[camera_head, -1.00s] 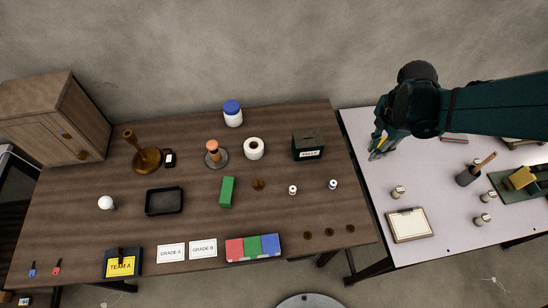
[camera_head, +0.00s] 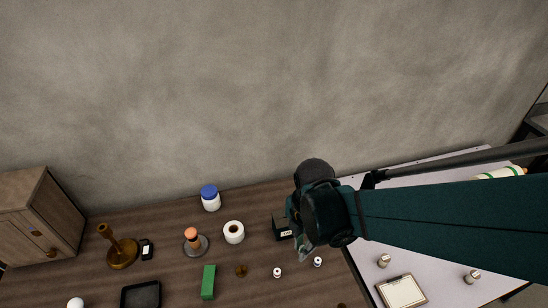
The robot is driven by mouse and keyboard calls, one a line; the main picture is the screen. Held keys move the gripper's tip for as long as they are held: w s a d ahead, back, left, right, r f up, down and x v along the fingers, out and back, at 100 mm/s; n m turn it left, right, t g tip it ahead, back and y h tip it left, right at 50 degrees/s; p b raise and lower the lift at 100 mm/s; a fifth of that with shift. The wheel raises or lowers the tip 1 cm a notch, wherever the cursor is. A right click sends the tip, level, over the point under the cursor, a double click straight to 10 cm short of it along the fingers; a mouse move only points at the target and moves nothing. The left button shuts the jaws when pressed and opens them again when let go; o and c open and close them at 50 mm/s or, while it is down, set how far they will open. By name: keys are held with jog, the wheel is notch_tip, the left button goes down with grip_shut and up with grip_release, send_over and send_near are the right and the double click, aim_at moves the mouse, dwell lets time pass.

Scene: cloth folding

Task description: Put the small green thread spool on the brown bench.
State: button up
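The brown bench (camera_head: 262,207) fills the lower left and middle of the view, its front part cut off by the frame. My gripper (camera_head: 303,252) is over the right part of the bench, just right of the black box and above two small white spool-like pieces. Its fingers are small and partly hidden by my wrist, so I cannot tell whether they are open or shut or hold something. I cannot make out a small green thread spool; it may be hidden by my gripper or arm.
A black box (camera_head: 281,229), white roll (camera_head: 234,232), blue-lidded jar (camera_head: 210,198), green block (camera_head: 208,282) and small white pieces (camera_head: 277,272) (camera_head: 317,261) stand on the bench. The pale table (camera_head: 360,262) adjoins at right, with a clipboard (camera_head: 401,291).

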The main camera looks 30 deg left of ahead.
jog(key=shift+s+a, duration=0.2)
jog(key=shift+s, duration=0.35)
jog(key=b, duration=0.1)
send_over(297, 269)
jog(key=shift+d+f, duration=0.1)
jog(key=shift+f, duration=2.8)
jog(key=shift+f, duration=0.15)
jog(key=shift+f+b, duration=0.6)
jog(key=shift+f, duration=1.35)
jog(key=shift+f, duration=0.1)
jog(key=shift+o, duration=0.9)
jog(key=o, duration=0.4)
